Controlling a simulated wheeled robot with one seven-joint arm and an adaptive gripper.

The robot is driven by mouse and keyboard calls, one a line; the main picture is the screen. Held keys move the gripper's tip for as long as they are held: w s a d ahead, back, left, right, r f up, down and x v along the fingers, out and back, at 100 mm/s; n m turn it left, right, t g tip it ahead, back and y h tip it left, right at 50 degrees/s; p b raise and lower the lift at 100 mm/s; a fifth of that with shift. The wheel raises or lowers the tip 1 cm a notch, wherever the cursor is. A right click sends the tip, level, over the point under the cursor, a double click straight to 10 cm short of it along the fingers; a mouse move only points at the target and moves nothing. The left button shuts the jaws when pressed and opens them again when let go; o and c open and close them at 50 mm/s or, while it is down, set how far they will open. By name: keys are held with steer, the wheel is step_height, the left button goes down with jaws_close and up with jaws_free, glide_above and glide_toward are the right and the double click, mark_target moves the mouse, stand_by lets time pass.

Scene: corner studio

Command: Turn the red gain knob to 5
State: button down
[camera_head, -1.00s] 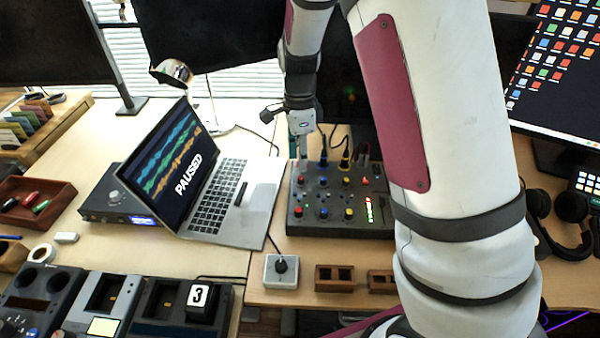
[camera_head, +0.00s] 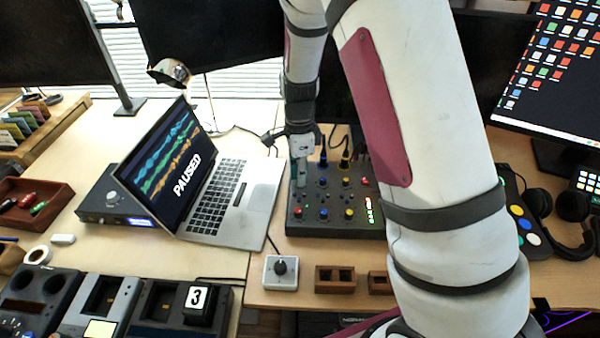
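The knobs stand on a dark mixer (camera_head: 335,228) right of the laptop. A red knob (camera_head: 298,213) is at its front left, and another red knob (camera_head: 365,182) is further right. I cannot read the labels or pointer positions, nor tell which is the gain knob. My gripper (camera_head: 300,181) points down over the mixer's left side, behind the front-left red knob in the picture. It hides the panel spot under its fingertips. The fingers are too small to tell open from shut, or whether they touch a knob.
Upright cable plugs (camera_head: 323,157) stand at the mixer's back, right of my gripper. The laptop (camera_head: 240,203) is close on the left. A grey box with a black knob (camera_head: 281,271) and a wooden holder (camera_head: 335,279) stand in front. My arm hides the mixer's right side.

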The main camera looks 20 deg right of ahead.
steer(key=shift+n, duration=0.5)
steer(key=n+p, duration=0.1)
steer(key=n, duration=0.4)
steer(key=shift+n, duration=0.3)
steer(key=n, duration=0.7)
steer(key=shift+w+a+h+p, duration=0.1)
steer(key=shift+h+p, duration=0.2)
steer(key=shift+p, duration=0.05)
steer(key=n, duration=0.6)
steer(key=shift+n+t+p, duration=0.3)
steer(key=n+p, duration=0.1)
steer(key=n, duration=0.5)
steer(key=c, duration=1.6)
jaws_free()
